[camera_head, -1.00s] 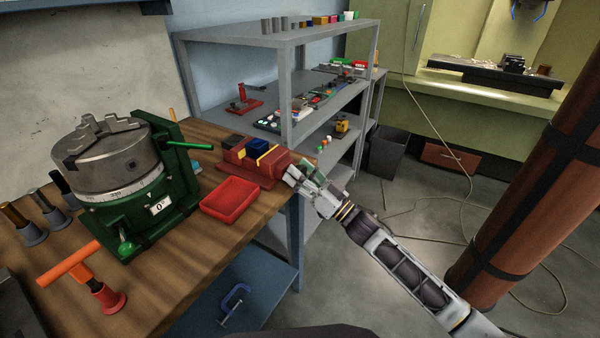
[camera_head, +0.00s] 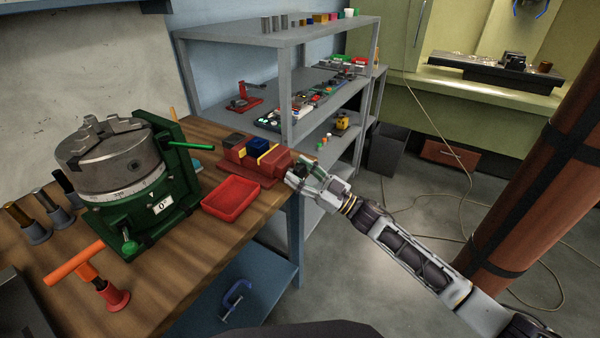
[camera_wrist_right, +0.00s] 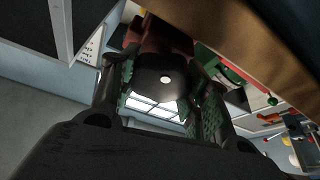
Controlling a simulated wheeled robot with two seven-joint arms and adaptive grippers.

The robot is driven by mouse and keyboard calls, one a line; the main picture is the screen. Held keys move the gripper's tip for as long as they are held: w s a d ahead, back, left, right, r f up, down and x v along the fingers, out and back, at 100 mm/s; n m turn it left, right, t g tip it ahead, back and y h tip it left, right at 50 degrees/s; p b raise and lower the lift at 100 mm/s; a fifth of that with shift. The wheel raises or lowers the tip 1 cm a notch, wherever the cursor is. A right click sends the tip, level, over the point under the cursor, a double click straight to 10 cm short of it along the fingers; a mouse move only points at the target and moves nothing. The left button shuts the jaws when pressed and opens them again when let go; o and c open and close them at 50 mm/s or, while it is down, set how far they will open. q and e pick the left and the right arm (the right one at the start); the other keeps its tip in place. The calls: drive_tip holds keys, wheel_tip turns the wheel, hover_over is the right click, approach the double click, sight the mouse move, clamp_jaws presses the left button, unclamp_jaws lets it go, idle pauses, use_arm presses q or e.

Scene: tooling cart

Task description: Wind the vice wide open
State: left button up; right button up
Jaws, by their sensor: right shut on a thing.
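The red vice (camera_head: 266,173) sits on the wooden bench near its right edge. A blue block (camera_head: 259,145) with yellow beside it shows at its jaws; I cannot tell how wide the jaw gap is. My right gripper (camera_head: 299,174) is at the vice's right end, just past the bench edge. In the right wrist view its green-padded fingers (camera_wrist_right: 163,92) are shut around a dark rounded handle (camera_wrist_right: 160,72) with a light centre spot. The red vice body (camera_wrist_right: 158,36) shows behind the handle. The gripper mostly hides this handle in the head view. My left gripper is out of view.
A red tray (camera_head: 231,195) lies in front of the vice. A green rotary table with a grey chuck (camera_head: 108,158) stands to its left. An orange T-handle tool (camera_head: 75,262) is at the front left. Grey shelving (camera_head: 288,110) stands behind; open floor lies right.

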drive_tip(key=shift+r, duration=0.1)
drive_tip(key=o, duration=1)
drive_tip(key=shift+v, duration=5.95)
